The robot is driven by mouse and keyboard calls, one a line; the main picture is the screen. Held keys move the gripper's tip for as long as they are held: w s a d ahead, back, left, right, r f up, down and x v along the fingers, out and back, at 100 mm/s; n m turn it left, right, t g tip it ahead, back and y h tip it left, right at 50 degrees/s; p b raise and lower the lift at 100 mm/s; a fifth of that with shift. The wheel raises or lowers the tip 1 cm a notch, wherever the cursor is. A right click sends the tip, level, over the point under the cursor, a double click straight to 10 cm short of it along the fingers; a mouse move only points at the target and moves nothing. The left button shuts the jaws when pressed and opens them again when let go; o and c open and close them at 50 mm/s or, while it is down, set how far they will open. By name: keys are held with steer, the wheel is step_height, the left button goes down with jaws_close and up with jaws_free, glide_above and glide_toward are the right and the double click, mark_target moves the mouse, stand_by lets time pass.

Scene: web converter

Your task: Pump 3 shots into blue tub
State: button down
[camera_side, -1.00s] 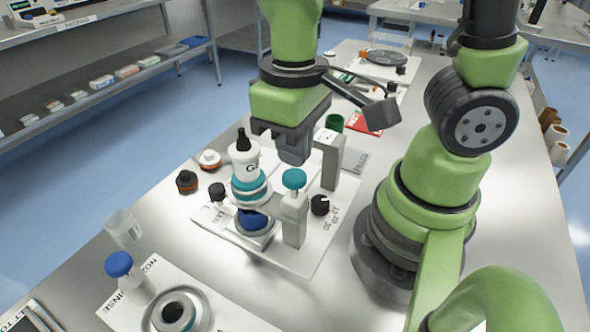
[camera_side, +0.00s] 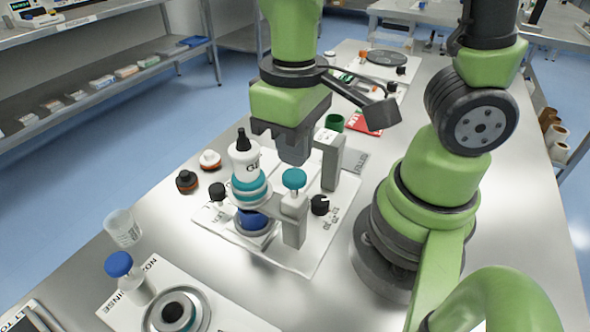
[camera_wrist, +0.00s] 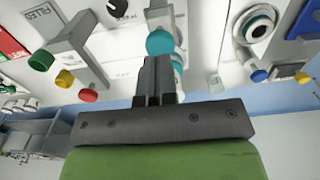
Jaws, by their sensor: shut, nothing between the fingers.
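My gripper (camera_side: 297,152) has its fingers together, pointing down just above the teal round knob (camera_side: 294,179) on a grey post. In the wrist view the fingers (camera_wrist: 157,75) end at the teal knob (camera_wrist: 160,42); I cannot tell whether they touch it. Left of the post, a white bottle (camera_side: 245,160) with teal bands and a black tip stands upright in a holder. The blue tub (camera_side: 252,219) sits below that holder, partly hidden by it. What is inside the tub cannot be seen.
A taller grey post (camera_side: 331,165) stands right behind the knob. Black dials (camera_side: 320,205) flank the station. A clear cup (camera_side: 123,228) and a blue-capped bottle (camera_side: 128,276) stand front left. Small jars (camera_side: 187,181) sit to the left. A green cup (camera_side: 334,123) is behind.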

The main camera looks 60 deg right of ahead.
mark_target(294, 174)
steer(key=shift+f, duration=0.1)
steer(key=shift+f, duration=2.1)
steer(key=shift+r, duration=2.2)
steer(key=shift+f, duration=0.15)
steer(key=shift+f, duration=2.05)
steer(key=shift+r, duration=2.2)
steer(key=shift+f, duration=0.15)
